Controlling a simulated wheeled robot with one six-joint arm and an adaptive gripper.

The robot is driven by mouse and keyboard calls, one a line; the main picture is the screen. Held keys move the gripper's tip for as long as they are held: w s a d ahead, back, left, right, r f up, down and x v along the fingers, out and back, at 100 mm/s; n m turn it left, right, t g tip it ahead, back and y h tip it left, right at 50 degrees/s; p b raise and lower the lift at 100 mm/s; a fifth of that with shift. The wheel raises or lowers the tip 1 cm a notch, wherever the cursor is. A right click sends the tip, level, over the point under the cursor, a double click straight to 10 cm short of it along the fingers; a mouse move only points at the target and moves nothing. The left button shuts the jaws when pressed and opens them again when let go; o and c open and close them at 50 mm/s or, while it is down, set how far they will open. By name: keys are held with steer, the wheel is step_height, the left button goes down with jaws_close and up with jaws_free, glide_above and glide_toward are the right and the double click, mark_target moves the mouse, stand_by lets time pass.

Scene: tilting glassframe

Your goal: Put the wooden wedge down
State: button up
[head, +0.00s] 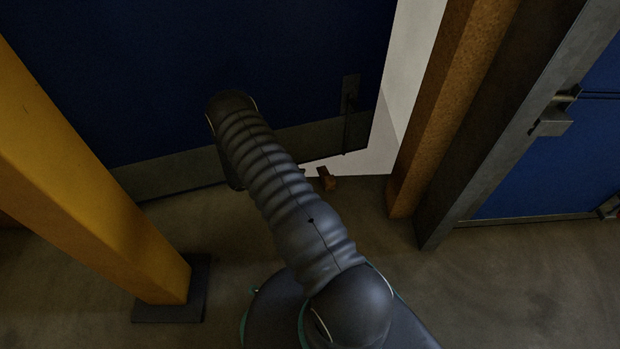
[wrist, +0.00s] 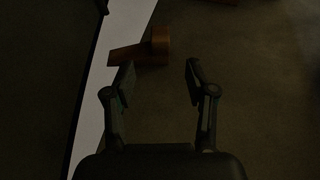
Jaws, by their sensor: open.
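The brown wooden wedge (wrist: 140,53) lies on the floor at the edge of a white strip in the wrist view. Its thin end points left over the strip and its thicker end is to the right. It also shows small in the head view (head: 326,179), by the bottom of the gap beside the blue door. My gripper (wrist: 160,76) is open with nothing between its fingers. The left fingertip appears close to the wedge's near edge; I cannot tell whether they touch. My arm hides the gripper in the head view.
A blue door (head: 200,60) with a grey bottom plate stands ahead. A yellow post (head: 80,170) on a dark foot is at left. A rusty brown post (head: 440,110) and a grey frame (head: 490,120) stand at right. The floor (head: 520,290) at lower right is clear.

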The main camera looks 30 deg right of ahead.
steer(key=s+a+r+m+t+y, duration=0.1)
steer(key=a+r+m+y, duration=0.25)
steer(key=r, duration=1.25)
steer(key=s+a+r+m+y, duration=0.2)
steer(key=a+r+m, duration=0.25)
steer(key=r, duration=1.05)
steer(key=s+a+r+m+t+y, duration=0.3)
steer(key=s+a+r, duration=0.3)
steer(key=s+r, duration=0.3)
steer(key=s+a+r+m+t+y, duration=0.3)
steer(key=s+a+r, duration=0.4)
steer(key=s, duration=0.5)
step_height(320, 180, up, 3)
steer(key=t+y, duration=0.1)
steer(key=t, duration=0.1)
steer(key=shift+s+m+t, duration=0.3)
steer(key=shift+s+m, duration=0.05)
steer(key=shift+m, duration=0.05)
steer(key=shift+f+y, duration=0.1)
steer(key=shift+y, duration=0.15)
